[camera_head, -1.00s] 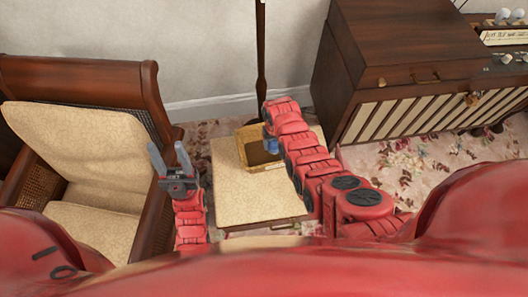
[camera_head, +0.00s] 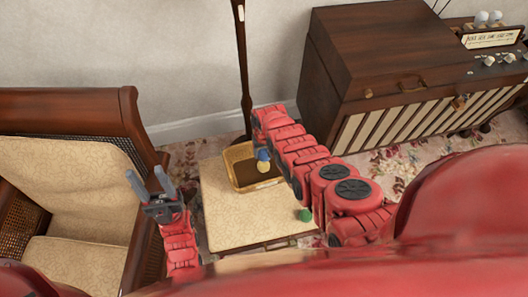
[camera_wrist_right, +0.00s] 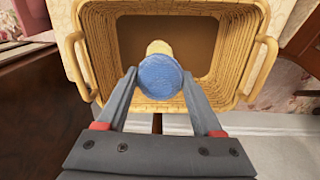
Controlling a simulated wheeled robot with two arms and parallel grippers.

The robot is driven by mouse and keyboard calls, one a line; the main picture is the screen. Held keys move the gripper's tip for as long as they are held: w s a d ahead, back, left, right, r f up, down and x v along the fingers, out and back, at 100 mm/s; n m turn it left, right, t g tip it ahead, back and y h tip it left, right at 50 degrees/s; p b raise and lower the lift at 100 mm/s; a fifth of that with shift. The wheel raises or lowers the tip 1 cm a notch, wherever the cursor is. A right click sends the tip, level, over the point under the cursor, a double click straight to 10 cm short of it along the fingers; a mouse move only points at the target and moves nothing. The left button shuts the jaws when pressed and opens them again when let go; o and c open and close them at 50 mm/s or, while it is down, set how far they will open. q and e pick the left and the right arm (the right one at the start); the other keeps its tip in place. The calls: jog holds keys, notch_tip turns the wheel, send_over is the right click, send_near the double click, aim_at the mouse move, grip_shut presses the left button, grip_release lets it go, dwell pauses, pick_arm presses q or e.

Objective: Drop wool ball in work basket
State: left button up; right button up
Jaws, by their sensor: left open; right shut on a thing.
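The wicker work basket (camera_head: 257,186) stands at the far end of a small cream-topped table; its wall shows in the right wrist view (camera_wrist_right: 241,45). My right gripper (camera_head: 263,151) is shut on a blue wool ball (camera_wrist_right: 160,77), held over the basket's opening. The ball also shows in the head view (camera_head: 263,154). A pale yellow thing (camera_head: 263,166) shows just beyond the blue ball; I cannot tell whether it touches it. A green ball (camera_head: 305,215) lies near the table's right edge. My left gripper (camera_head: 147,174) is open and empty, left of the table.
The cream table top (camera_head: 228,220) is mostly bare in front of the basket. A cane armchair (camera_head: 75,185) stands at left. A dark wooden cabinet (camera_head: 375,60) stands at back right, and a thin dark pole (camera_head: 243,70) rises behind the basket.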

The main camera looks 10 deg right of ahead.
aim_at(264, 152)
jog(key=o, duration=1.4)
jog(key=shift+r, duration=0.1)
jog(key=shift+w+r+p, duration=0.1)
jog(key=shift+r+p, duration=0.4)
jog(key=shift+r, duration=0.1)
jog(key=shift+r+p, duration=0.4)
jog(key=shift+r, duration=0.55)
notch_tip(264, 152, up, 14)
jog(key=shift+r, duration=0.1)
